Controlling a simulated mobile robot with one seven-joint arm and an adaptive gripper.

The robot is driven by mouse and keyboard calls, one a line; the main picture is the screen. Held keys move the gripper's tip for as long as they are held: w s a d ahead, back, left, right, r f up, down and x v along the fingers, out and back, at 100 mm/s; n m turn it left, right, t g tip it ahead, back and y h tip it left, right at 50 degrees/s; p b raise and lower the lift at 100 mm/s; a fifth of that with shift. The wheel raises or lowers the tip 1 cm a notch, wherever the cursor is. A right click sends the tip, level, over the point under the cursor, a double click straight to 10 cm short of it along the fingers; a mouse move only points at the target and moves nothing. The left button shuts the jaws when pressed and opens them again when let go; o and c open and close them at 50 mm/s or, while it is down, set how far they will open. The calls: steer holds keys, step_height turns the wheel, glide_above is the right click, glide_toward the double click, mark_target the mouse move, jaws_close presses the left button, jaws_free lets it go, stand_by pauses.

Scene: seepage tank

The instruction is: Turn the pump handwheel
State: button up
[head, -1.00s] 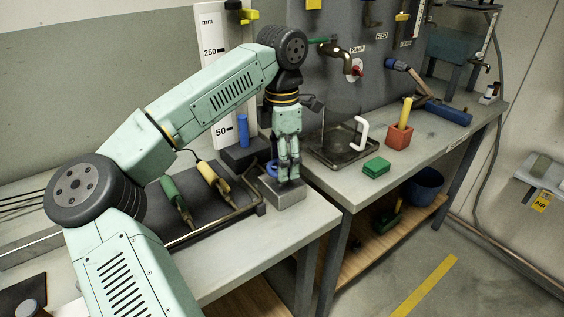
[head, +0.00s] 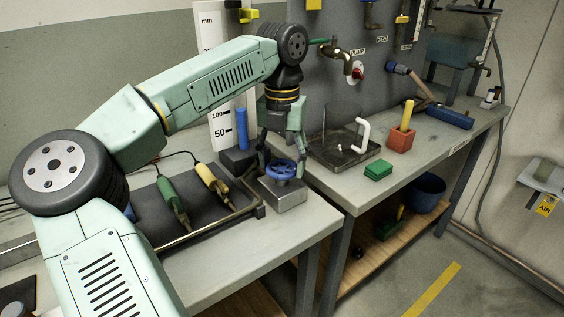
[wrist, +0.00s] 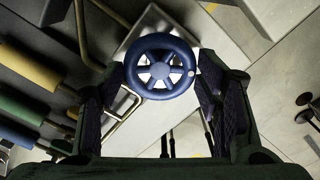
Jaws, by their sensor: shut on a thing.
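The blue pump handwheel (head: 282,168) sits on a grey metal block (head: 284,197) near the bench's front edge. My gripper (head: 284,172) points down over it, one finger at each side of the rim. In the wrist view the handwheel (wrist: 160,71) lies flat between the fingertips, spokes and hub showing, with a pale dot on the right of its rim. The fingers are shut on the rim. The contact is partly hidden by the finger pads.
Green-handled (head: 173,197) and yellow-handled tools (head: 212,183) lie left of the block by a metal rail. A blue cylinder (head: 242,131) stands behind. To the right are a green block (head: 378,169), a red holder (head: 400,138) and a clear jug (head: 341,133).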

mark_target(282, 167)
steer(key=n+b, duration=0.1)
steer(key=n, duration=0.3)
steer(key=shift+n, duration=1.8)
steer(key=o, duration=1.2)
steer(key=shift+c, duration=0.2)
step_height(282, 167, up, 12)
